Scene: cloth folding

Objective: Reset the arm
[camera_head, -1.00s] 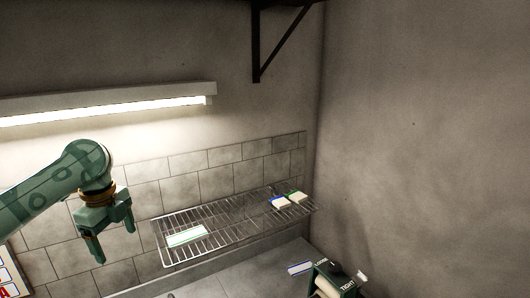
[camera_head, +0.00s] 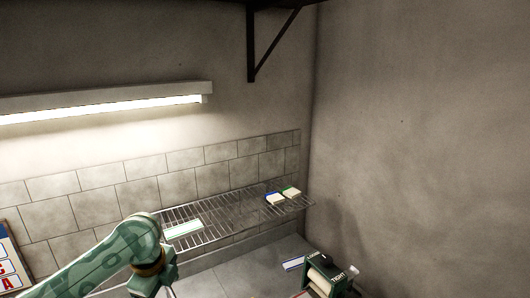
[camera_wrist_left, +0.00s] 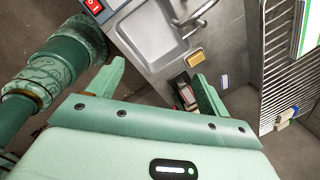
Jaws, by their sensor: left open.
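My left arm comes in from the left in the head view, and its wrist (camera_head: 153,272) is low in the picture. Its fingers are cut off by the bottom edge there. In the left wrist view my left gripper (camera_wrist_left: 155,85) shows with its two green fingers wide apart and nothing between them. It hangs above the counter and sink. My right gripper is not in view.
A wire rack (camera_head: 217,225) on the wall holds a flat pale item (camera_head: 184,229) and two small blocks (camera_head: 283,195). A dark-green device with a roller (camera_head: 326,277) stands on the counter (camera_head: 232,277). The sink (camera_wrist_left: 152,32) shows in the wrist view.

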